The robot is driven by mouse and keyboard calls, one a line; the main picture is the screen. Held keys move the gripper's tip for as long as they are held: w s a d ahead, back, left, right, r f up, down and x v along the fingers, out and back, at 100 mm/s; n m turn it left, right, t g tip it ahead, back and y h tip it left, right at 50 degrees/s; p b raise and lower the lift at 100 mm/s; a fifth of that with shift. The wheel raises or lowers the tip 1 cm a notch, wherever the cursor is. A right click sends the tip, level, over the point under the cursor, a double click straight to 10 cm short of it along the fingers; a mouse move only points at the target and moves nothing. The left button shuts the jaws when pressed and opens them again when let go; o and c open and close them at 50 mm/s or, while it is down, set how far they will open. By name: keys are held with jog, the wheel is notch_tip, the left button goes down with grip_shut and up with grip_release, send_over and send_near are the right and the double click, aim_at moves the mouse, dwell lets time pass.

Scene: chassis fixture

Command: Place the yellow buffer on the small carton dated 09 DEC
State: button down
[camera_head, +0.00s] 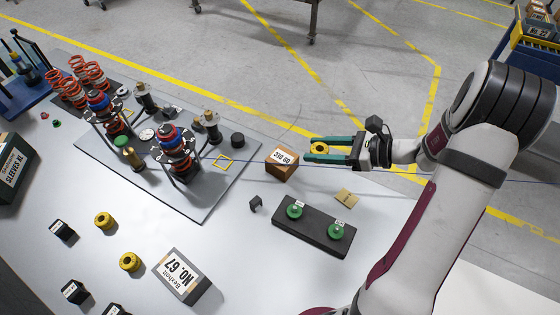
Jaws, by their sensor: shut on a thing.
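The small brown carton (281,166) stands at the far edge of the table, with a white date label on top that appears upside down and looks like 09 DEC. My gripper (319,149) has teal fingers pointing left and is shut on a yellow buffer (320,148), a ring with a dark centre. The buffer is just right of the carton in the picture and apart from it. Its height above the table is hard to tell. Two other yellow buffers, one (104,221) and another (130,262), lie on the table at the lower left.
A dark block with two green parts (315,229) lies below the gripper. A tan card (347,198) and a small black bracket (255,204) are nearby. The grey fixture plate (205,203) with shock-absorber parts is left of the carton. A NO. 67 box (182,277) stands in front.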

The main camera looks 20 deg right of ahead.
jog(key=w+d+r+m+t+h, duration=0.1)
jog(key=w+d+r, duration=0.1)
jog(key=d, duration=0.1)
send_over(282, 158)
jog(key=f, duration=0.6)
jog(key=shift+s+d+f, duration=0.1)
jog(key=shift+d+f, duration=0.15)
jog(key=shift+f, duration=0.15)
jog(key=shift+w+a+f, duration=0.1)
jog(key=shift+a+f, duration=0.05)
jog(key=shift+f, duration=1)
jog(key=shift+w+a+f, duration=0.1)
jog(key=shift+f, duration=1)
jog(key=shift+c, duration=1.7)
grip_release()
jog(key=shift+f, duration=0.1)
